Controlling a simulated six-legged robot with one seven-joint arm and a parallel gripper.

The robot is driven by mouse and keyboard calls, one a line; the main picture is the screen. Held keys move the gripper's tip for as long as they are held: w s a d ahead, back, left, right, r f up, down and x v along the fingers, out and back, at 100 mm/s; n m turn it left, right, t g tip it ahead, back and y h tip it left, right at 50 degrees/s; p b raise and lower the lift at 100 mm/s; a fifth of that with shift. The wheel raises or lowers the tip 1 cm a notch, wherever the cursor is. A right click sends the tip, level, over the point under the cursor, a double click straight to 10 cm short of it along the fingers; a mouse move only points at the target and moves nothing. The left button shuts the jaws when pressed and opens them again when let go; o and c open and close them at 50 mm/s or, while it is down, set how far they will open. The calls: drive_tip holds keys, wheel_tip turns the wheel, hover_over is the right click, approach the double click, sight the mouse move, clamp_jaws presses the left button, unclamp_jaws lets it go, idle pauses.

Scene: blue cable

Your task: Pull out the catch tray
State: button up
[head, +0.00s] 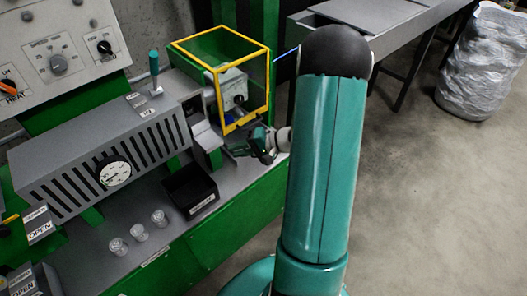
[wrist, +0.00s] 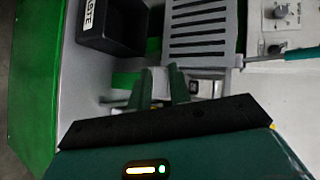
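My gripper (head: 240,150) is beside the lower part of the machine's right end, just below the yellow-framed guard. In the wrist view, the two dark green fingers of my gripper (wrist: 160,78) stand apart, with a pale grey surface showing between them. I cannot tell whether they touch it. A grey block with a ledge (head: 207,137) sits left of my gripper. No part is clearly marked as the catch tray, so I cannot tell which one it is.
The yellow-framed guard (head: 236,85) rises right above my gripper. The slotted grey housing (head: 100,150) with a dial is at left.

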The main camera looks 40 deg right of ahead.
drive_tip(key=s+d+f+m+t+h, duration=0.3)
drive_tip(key=d+f+m+h, duration=0.1)
drive_tip(key=d+f, duration=0.5)
drive_tip(key=s+d+f+m+t+h, duration=0.3)
drive_tip(key=d+f+m+h, duration=0.15)
drive_tip(key=d+f, duration=0.4)
drive_tip(key=w+f, duration=0.1)
drive_tip(key=w, duration=0.3)
drive_tip(key=w+f, duration=0.1)
drive_tip(key=w, duration=0.3)
drive_tip(key=w+f, duration=0.1)
drive_tip(key=w, duration=0.4)
drive_tip(key=shift+a+f, duration=0.1)
drive_tip(key=shift+a, duration=0.2)
clamp_jaws()
